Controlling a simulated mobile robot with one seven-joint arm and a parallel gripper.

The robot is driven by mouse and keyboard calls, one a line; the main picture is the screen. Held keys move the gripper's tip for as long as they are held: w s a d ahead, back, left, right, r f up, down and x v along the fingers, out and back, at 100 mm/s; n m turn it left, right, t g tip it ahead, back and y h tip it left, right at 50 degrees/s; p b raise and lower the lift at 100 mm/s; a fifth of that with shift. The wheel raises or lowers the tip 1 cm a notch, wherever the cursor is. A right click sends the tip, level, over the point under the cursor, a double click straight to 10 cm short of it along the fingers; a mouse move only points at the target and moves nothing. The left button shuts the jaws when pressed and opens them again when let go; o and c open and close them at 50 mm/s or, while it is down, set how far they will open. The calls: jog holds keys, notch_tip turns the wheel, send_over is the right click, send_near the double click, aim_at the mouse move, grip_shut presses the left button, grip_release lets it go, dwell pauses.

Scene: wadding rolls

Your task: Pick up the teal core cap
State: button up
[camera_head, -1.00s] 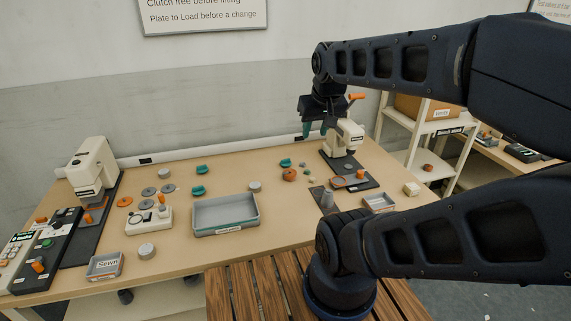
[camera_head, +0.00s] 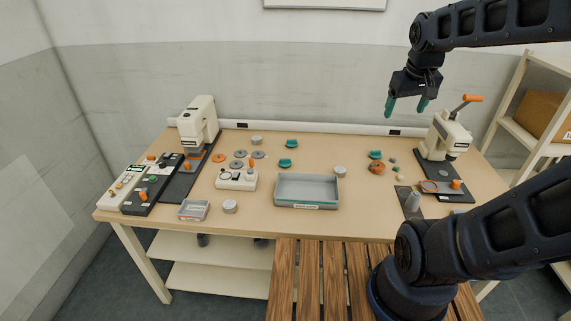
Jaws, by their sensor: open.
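Three small teal pieces lie on the table, and I cannot tell for sure which is the core cap. One teal piece (camera_head: 291,143) is at the back middle. A second teal piece (camera_head: 285,163) lies nearer, just behind the grey tray. A third teal piece (camera_head: 375,154) is to the right, behind an orange-brown round piece (camera_head: 377,168). My gripper (camera_head: 405,109) hangs above the back right of the table, with its teal fingertips apart and nothing between them. It is well clear of all three teal pieces.
A grey tray (camera_head: 307,205) sits mid-table. A cream press with an orange handle (camera_head: 445,138) stands at right, another cream machine (camera_head: 198,121) at left. Grey and orange discs (camera_head: 239,154) lie left of centre. A slatted wooden surface (camera_head: 318,280) is in front.

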jog(key=w+a+f+n+g, duration=0.2)
jog(key=w+a+n, duration=0.4)
jog(key=w, duration=0.6)
jog(key=n+g+h, duration=0.1)
jog(key=n+h, duration=0.3)
jog(key=n, duration=0.7)
send_over(285, 159)
jog(key=a, duration=0.5)
notch_tip(285, 159, down, 29)
jog(key=x, duration=0.4)
jog(key=shift+d+f, duration=0.15)
jog(key=shift+d, duration=0.2)
jog(key=shift+d+x, duration=0.15)
jog(key=shift+x, duration=1.25)
jog(key=shift+d+x, duration=0.2)
jog(key=shift+x, duration=1.25)
jog(key=shift+s, duration=0.15)
jog(key=c, duration=1)
